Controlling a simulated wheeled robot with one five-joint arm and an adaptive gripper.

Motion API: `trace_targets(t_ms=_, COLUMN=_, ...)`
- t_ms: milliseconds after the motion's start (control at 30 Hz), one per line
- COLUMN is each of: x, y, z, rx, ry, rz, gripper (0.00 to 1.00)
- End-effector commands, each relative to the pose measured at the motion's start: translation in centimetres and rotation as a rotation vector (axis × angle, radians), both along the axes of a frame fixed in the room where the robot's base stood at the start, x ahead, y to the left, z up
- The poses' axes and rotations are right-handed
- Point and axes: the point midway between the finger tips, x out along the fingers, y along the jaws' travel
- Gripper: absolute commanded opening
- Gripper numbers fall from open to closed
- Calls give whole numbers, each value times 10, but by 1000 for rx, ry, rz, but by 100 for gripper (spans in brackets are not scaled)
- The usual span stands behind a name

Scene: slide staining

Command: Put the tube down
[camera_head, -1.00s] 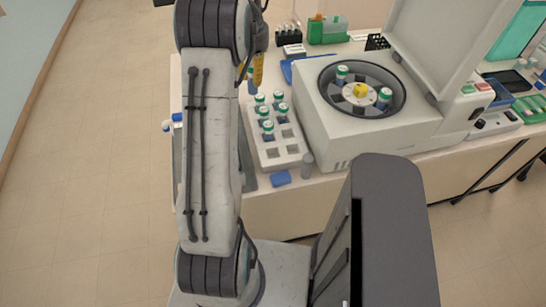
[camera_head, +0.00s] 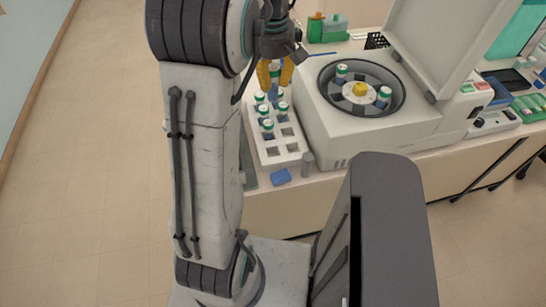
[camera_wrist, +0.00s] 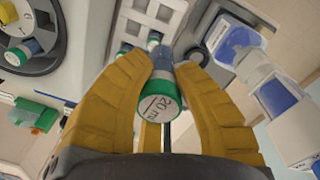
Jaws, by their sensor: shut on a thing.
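My gripper (camera_head: 275,76) has yellow fingers closed around a tube (camera_head: 275,70) with a white-and-green cap and bluish body. The tube is at the back end of the white rack (camera_head: 268,152); I cannot tell whether its lower end is inside a hole or just above. In the wrist view the tube's cap (camera_wrist: 160,107), with dark writing, faces the camera between the two fingers (camera_wrist: 166,82). The rack (camera_wrist: 133,27) shows beyond it. Several other capped tubes (camera_head: 267,125) stand in the rack, and its front holes are empty.
The open centrifuge (camera_head: 330,125) stands right of the rack, with two tubes in its rotor (camera_head: 358,98). Green containers (camera_head: 328,28) stand at the back.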

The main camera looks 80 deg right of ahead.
Motion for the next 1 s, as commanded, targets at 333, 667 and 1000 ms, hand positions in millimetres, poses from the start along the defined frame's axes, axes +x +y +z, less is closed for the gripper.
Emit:
trace_targets(t_ms=333, x=0, y=2, z=-64, rx=-6, ry=8, rz=132, gripper=0)
trace_targets(t_ms=667, x=0, y=2, z=-126, rx=-6, ry=7, rz=130, gripper=0)
trace_targets(t_ms=1000, x=0, y=2, z=-166, rx=-3, ry=7, rz=130, gripper=0)
